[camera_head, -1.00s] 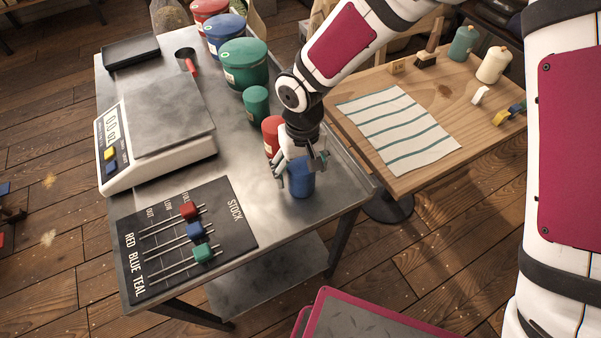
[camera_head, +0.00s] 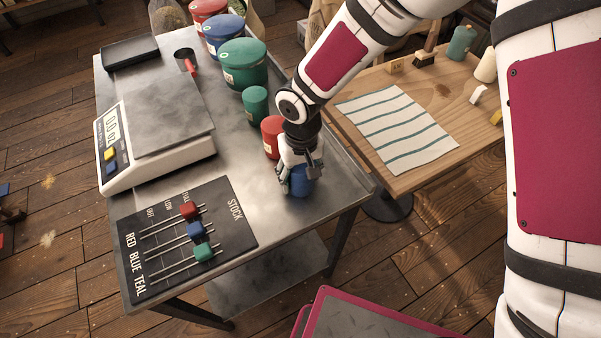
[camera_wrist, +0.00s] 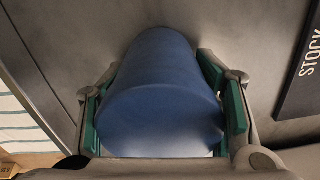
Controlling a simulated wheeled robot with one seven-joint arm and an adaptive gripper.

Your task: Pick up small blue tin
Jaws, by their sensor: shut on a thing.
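The small blue tin (camera_head: 301,186) stands on the metal table, near its front right edge. My gripper (camera_head: 297,174) is lowered over it from above and shut on it, hiding its upper part. In the wrist view the blue tin (camera_wrist: 160,95) fills the middle, with the green-padded fingers of my gripper (camera_wrist: 165,120) on its left and right sides. The tin looks to be still on the table top; I cannot see a gap beneath it.
A small red tin (camera_head: 272,137) stands close behind my gripper, with a small green tin (camera_head: 256,104) beyond. A scale (camera_head: 160,130) and a black slider board (camera_head: 185,240) lie left. A wooden table (camera_head: 440,95) with a striped cloth (camera_head: 398,128) is right.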

